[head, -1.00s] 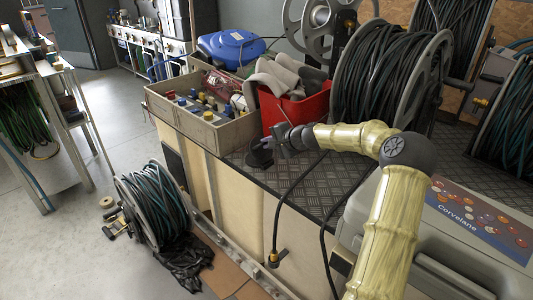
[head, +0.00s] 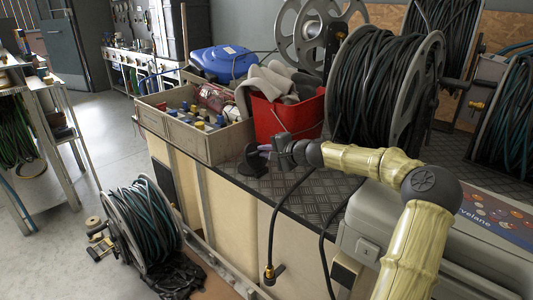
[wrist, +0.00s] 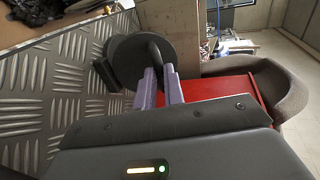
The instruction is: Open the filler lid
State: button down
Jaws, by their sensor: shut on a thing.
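The filler lid (head: 250,153) is a dark round cap at the front edge of the checkered metal deck, in front of the red bucket. It stands tilted up on edge in the head view. In the wrist view the lid (wrist: 128,62) is a dark disc with a raised grip across its middle. My gripper (head: 265,148) reaches it from the right. In the wrist view my gripper (wrist: 159,76) has its two pale purple fingers shut on the lid's grip. The opening under the lid is not clearly visible.
The red bucket (head: 282,118) with grey gloves stands close behind my gripper. A grey crate (head: 190,140) of small parts is to the left. A black hose reel (head: 375,95) stands behind my arm. Dark hoses hang over the deck's front edge. Bare deck (head: 310,195) lies below my arm.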

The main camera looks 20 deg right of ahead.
jog(key=shift+d, duration=0.1)
jog(key=c, duration=1.5)
grip_release()
jog(key=p+v, duration=0.3)
jog(key=v, duration=1.4)
jog(key=shift+s, duration=0.2)
jog(key=shift+c, duration=0.3)
